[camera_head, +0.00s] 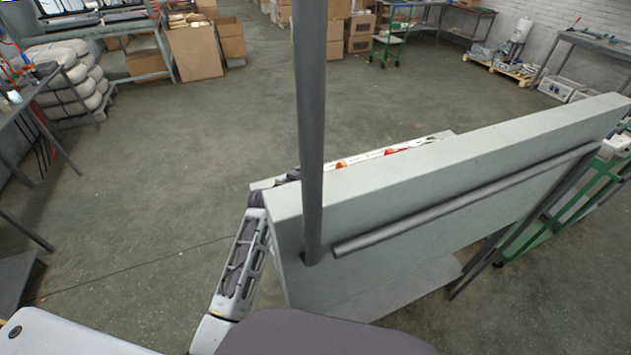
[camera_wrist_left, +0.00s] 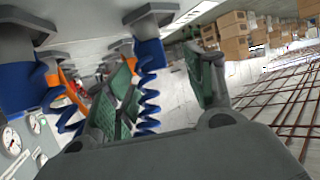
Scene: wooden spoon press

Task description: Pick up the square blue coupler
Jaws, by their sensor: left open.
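My left gripper (camera_wrist_left: 165,88) is open in the left wrist view, with green pads on its two fingers. A blue coupler (camera_wrist_left: 150,52) with a blue coiled hose hangs from a grey mount, in line with the gap between the fingers in this view. I cannot tell how far in depth it is from the pads. A second blue coupler (camera_wrist_left: 38,75) hangs at the left. I cannot tell for sure which one is square. In the head view my left arm reaches behind the grey panel, which hides the gripper and couplers. My right gripper is not in view.
The large grey panel (camera_head: 430,185) with a bar and a dark upright pole (camera_head: 311,110) blocks the head view. Orange hose (camera_wrist_left: 72,90) hangs between the couplers, and pressure gauges (camera_wrist_left: 12,140) are at the left. Open floor (camera_head: 150,185) lies left of the panel.

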